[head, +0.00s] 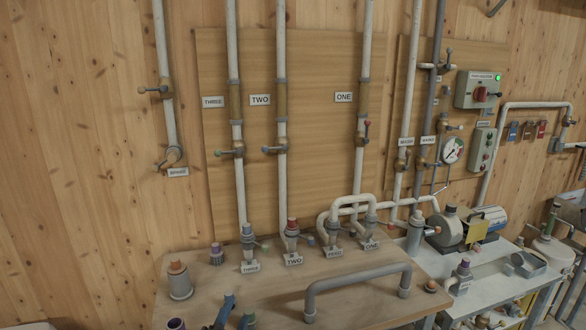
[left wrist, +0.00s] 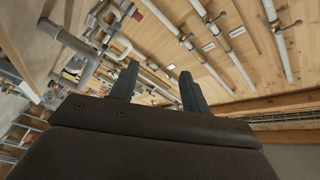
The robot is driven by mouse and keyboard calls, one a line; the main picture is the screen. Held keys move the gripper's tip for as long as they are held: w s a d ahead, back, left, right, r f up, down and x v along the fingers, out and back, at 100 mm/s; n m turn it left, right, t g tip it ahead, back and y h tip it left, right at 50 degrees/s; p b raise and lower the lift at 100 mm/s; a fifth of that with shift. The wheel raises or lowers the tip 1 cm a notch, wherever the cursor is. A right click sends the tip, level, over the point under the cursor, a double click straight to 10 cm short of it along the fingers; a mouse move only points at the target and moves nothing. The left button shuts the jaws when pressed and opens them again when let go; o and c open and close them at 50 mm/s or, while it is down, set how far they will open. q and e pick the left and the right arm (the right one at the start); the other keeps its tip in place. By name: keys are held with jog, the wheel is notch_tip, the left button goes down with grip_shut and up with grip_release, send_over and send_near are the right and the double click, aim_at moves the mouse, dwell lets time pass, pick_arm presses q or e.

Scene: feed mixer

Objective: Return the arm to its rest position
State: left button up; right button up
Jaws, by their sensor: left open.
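My left gripper (head: 237,308) shows only as dark blue-grey fingers at the bottom edge of the head view, over the front part of the wooden bench top (head: 262,292). The rest of that arm is out of the picture. In the left wrist view both fingers of the left gripper (left wrist: 160,72) stand apart with nothing between them, so it is open and empty. The wall pipes and valves appear tilted beyond the fingers there. My right gripper and arm are not in view.
A grey U-shaped pipe (head: 358,278) stands on the bench right of the gripper. Labelled pipe outlets, such as THREE (head: 249,267), line the back. A pump (head: 449,230) stands on the lower right table.

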pick_arm(q)
jog(key=s+a+f+n+g+y, duration=0.25)
jog(key=s+f+n+g, duration=0.2)
jog(key=f, duration=0.35)
jog(key=s+a+f+n+g+y, duration=0.1)
jog(key=s+a+f+n+g, duration=0.25)
jog(key=s+f, duration=0.3)
jog(key=s+a+f+n+g, duration=0.1)
jog(key=s+f+n+g, duration=0.1)
jog(key=s+f+g, duration=0.45)
jog(key=s+a+f+n+g, duration=0.1)
jog(key=s+f+n, duration=0.15)
jog(key=s, duration=0.75)
jog(key=s+d+f+x, duration=0.1)
jog(key=s+x, duration=0.2)
jog(key=x, duration=1.1)
jog(key=s+d+f+x, duration=0.1)
jog(key=s+d+x, duration=0.15)
jog(key=x, duration=1.15)
jog(key=s+f, duration=0.4)
jog(key=f, duration=0.6)
jog(key=s+f+g, duration=0.1)
jog(key=s+f, duration=0.3)
jog(key=f, duration=0.6)
jog(key=shift+a+f+m+h+b, duration=0.3)
jog(key=shift+a+m+h, duration=0.05)
jog(key=shift+m+h, duration=0.1)
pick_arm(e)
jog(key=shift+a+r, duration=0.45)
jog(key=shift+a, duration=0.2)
